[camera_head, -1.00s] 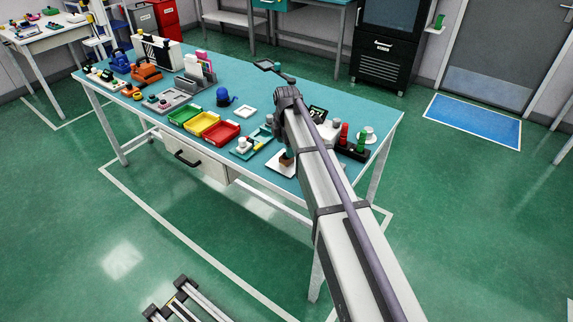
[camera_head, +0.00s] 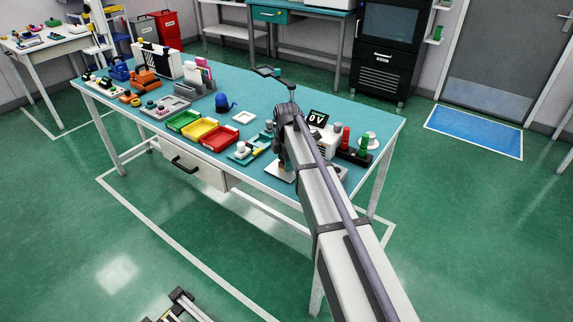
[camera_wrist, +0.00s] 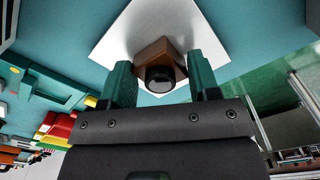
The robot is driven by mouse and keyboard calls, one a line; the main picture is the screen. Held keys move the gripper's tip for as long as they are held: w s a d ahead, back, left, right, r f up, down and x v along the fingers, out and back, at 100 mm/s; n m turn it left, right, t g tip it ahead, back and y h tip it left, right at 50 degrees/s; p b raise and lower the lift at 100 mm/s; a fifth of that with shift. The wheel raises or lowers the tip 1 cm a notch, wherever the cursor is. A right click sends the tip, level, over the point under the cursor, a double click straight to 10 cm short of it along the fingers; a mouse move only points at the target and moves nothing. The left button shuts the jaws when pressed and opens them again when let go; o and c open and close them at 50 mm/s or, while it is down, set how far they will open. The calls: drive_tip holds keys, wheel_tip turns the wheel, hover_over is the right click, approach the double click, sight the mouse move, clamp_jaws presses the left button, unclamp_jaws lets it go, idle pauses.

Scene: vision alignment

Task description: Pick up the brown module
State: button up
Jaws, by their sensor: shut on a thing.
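The brown module (camera_wrist: 150,52) is a small brown block with a round black lens-like part. In the wrist view it is between the two green fingers of my gripper (camera_wrist: 163,76), which is shut on it. A white square plate (camera_wrist: 112,38) lies behind the module; whether the two touch cannot be told. In the head view the plate (camera_head: 272,171) lies near the table's front edge, and my arm hides most of the gripper and module.
The teal table (camera_head: 330,100) holds green, yellow and red trays (camera_head: 217,137) left of my arm. A display (camera_head: 317,117), a red cylinder (camera_head: 345,139) and a white cup (camera_head: 369,139) stand to its right. A blue rounded object (camera_head: 223,101) sits farther back.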

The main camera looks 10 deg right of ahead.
wheel_tip(320, 180, up, 10)
drive_tip(key=p, duration=1)
drive_tip(key=shift+r, duration=0.15)
